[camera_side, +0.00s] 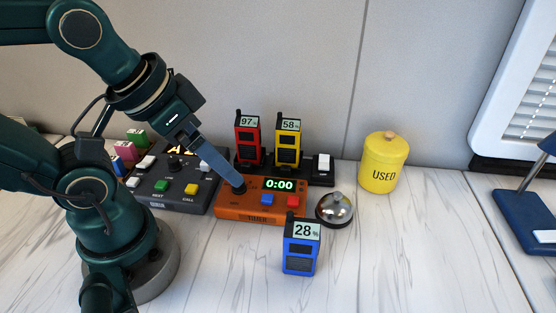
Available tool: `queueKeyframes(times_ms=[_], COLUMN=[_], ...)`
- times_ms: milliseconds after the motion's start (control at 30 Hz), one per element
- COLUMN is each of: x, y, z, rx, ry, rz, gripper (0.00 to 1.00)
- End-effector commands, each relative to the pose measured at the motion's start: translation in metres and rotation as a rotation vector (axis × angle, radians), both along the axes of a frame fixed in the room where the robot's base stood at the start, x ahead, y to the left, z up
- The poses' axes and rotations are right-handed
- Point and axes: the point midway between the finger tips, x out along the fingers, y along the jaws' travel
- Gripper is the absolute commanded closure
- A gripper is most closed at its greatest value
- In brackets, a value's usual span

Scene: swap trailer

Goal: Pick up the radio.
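A blue radio (300,256) with a "28%" screen stands upright on the white counter, in front of the orange timer. A red radio (248,138) showing "97%" and a yellow radio (288,142) showing "58%" stand upright in a black dock (320,179) behind the timer. My gripper (238,188) points down at the left part of the orange timer, left of all the radios. Its tip looks close to a dark knob there; I cannot tell if it touches. Only one blue-grey finger side shows, so its opening is hidden.
The orange timer (235,211) reads "0:00". A silver bell (335,210) sits right of it and a yellow "USED" jar (382,165) further right. A dark button panel (172,190) lies left. The counter's front right is clear.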

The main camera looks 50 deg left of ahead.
Motion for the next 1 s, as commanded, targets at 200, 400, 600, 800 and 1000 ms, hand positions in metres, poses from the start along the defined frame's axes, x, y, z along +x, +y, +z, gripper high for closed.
queueKeyframes(times_ms=[200,400,600,800,1000], x=[0.0,0.001,0.001,0.024,0.056], y=[0.0,0.0,0.0,0.014,0.038], z=[0.0,0.014,0.05,0.064,0.073], rx=[0.0,0.0,0.0,-0.019,-0.048], ry=[0.0,-0.005,-0.007,0.063,0.14], rz=[0.0,0.0,0.0,0.12,0.282], gripper=[0.0,0.0,0.0,0.0,0.0])
